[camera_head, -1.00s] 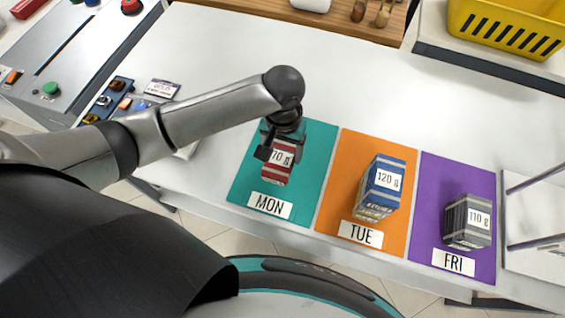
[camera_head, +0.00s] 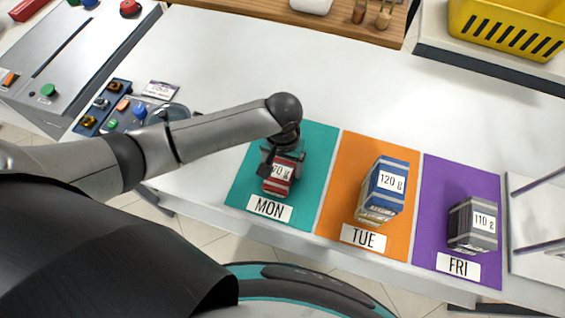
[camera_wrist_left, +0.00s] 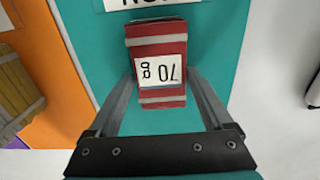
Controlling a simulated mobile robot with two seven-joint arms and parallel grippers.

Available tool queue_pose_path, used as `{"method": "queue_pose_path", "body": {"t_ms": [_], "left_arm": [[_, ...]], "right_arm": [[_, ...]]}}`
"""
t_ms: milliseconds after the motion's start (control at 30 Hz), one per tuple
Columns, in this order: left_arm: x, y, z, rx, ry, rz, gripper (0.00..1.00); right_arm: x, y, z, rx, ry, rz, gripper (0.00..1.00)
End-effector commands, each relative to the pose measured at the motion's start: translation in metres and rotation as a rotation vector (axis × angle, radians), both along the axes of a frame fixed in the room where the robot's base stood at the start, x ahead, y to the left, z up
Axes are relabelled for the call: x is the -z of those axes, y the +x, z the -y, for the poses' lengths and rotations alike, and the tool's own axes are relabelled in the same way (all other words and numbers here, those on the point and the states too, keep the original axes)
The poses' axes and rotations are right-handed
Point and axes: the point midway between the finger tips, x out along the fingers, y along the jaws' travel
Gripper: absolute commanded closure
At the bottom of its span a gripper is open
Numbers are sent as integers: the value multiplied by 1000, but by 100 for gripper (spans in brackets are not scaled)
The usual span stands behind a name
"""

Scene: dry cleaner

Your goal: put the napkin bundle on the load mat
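A red bundle (camera_head: 279,180) with grey bands and a "70 g" label is over the teal MON mat (camera_head: 316,150); the wrist view shows it too (camera_wrist_left: 158,40). My left gripper (camera_wrist_left: 161,74) comes from above, its two fingers against the bundle's sides. I cannot tell whether the bundle touches the mat. A blue bundle (camera_head: 385,182) labelled "120 g" stands on the orange TUE mat (camera_head: 337,205). A grey bundle (camera_head: 472,228) labelled "110 g" stands on the purple FRI mat (camera_head: 440,190). No visible label says napkin or load. My right gripper is out of view.
A yellow basket (camera_head: 500,32) stands at the back right. A wire rack (camera_head: 540,215) is right of the FRI mat. A control panel (camera_head: 75,50) and small coloured items (camera_head: 120,108) are at the left. The white table behind the mats is clear.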

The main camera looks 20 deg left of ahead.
Motion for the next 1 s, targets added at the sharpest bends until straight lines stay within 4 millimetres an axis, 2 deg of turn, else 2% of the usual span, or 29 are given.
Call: {"method": "queue_pose_path", "body": {"t_ms": [33,133,467,567,800,1000], "left_arm": [[0,0,0,0,0,0,9],[0,0,0,0,0,0,0],[-7,0,0,-1,-1,1,0],[-22,1,1,-1,-3,2,0],[-76,1,0,0,-2,3,0],[-110,1,0,-1,-2,1,0]], "right_arm": [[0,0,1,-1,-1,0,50],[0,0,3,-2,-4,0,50],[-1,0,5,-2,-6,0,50],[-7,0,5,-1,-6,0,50],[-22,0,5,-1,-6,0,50],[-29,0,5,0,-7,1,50]]}}
